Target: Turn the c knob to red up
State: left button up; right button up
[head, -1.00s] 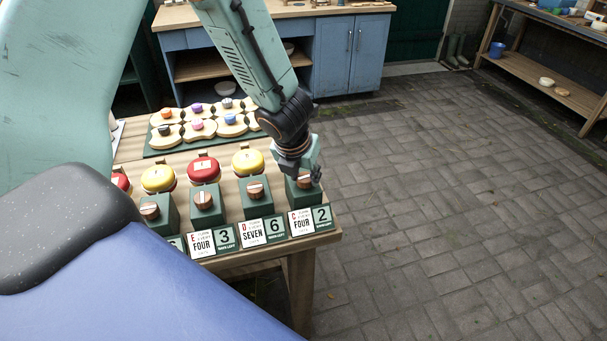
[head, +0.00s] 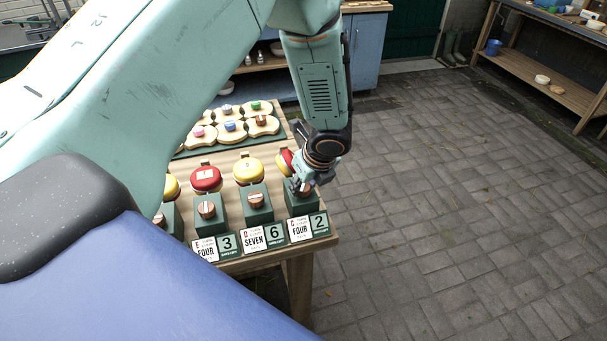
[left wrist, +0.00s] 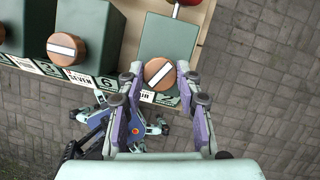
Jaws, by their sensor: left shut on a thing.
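The c knob is a round wooden knob with a white stripe, on the rightmost green block (head: 298,205). In the left wrist view the c knob (left wrist: 159,73) sits between my left gripper's fingertips, its stripe slanting. My left gripper (head: 304,187) is shut on the knob, and hides most of it in the head view. The card with the letter C, FOUR and 2 (head: 301,229) is below the block. A red and yellow disc (head: 286,162) is partly hidden behind my gripper. My right gripper is not in view.
Left of it stand more green blocks with knobs, the D knob (head: 256,199) and the E knob (head: 207,210), with a yellow disc (head: 248,170) and a red disc (head: 206,178) behind them. Wooden pieces with coloured knobs (head: 230,127) lie farther back. Paving right of the table is clear.

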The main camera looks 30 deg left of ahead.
pick_arm(q)
jog(key=n+g+p, duration=0.1)
jog(key=n, duration=0.1)
jog(key=shift+n+p, duration=0.3)
jog(key=shift+n, duration=0.1)
jog(key=shift+w+n+g+p, duration=0.15)
jog(key=shift+n+g+p, duration=0.4)
jog(key=shift+n, duration=0.95)
jog(key=o, duration=1.2)
jog(key=shift+c, duration=0.2)
jog(key=v, duration=1.2)
jog(key=shift+w, duration=0.2)
jog(key=shift+d, duration=0.2)
